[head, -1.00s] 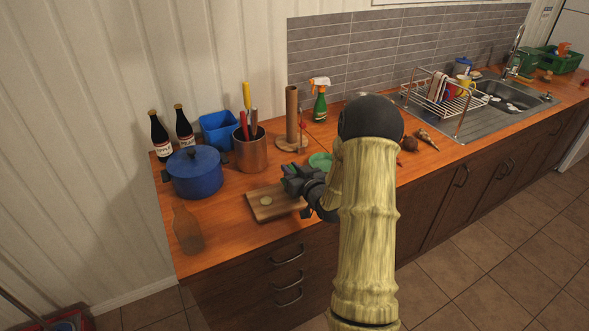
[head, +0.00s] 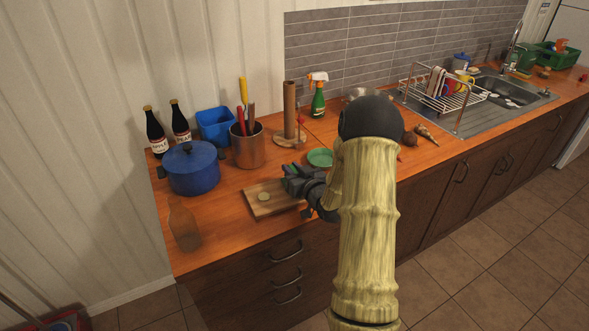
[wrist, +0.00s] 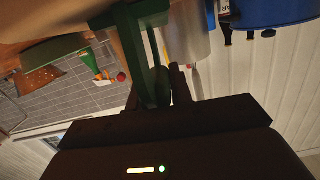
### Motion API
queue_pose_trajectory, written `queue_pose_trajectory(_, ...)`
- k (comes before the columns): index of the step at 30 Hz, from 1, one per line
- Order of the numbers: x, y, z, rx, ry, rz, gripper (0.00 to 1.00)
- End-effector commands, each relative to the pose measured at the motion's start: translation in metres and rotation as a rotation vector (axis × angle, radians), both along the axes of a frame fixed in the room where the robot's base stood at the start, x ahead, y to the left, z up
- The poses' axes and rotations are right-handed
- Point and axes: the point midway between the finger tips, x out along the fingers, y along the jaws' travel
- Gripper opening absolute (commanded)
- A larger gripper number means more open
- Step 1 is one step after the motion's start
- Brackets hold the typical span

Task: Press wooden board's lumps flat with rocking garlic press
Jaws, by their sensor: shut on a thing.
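The wooden board (head: 259,209) lies on the counter near its front edge. One pale round lump (head: 264,197) shows on it in the head view; my gripper may hide others. My gripper (head: 288,180) is over the right part of the board. In the wrist view my gripper (wrist: 160,86) is shut on a dark green, handled thing (wrist: 130,35), which I take to be the rocking garlic press.
A blue pot (head: 193,172), a metal utensil pot (head: 248,150) and a paper-roll stand (head: 289,110) stand behind the board. A green dish (head: 320,157) lies just beyond my gripper. A brown bottle (head: 184,228) stands at left.

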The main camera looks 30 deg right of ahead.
Motion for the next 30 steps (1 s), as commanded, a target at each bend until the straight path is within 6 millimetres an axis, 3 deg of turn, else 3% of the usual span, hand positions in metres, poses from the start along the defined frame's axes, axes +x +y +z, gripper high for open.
queue_pose_trajectory(30,-0.0015,-0.0041,-0.0025,-0.001,0.003,-0.007,0.0)
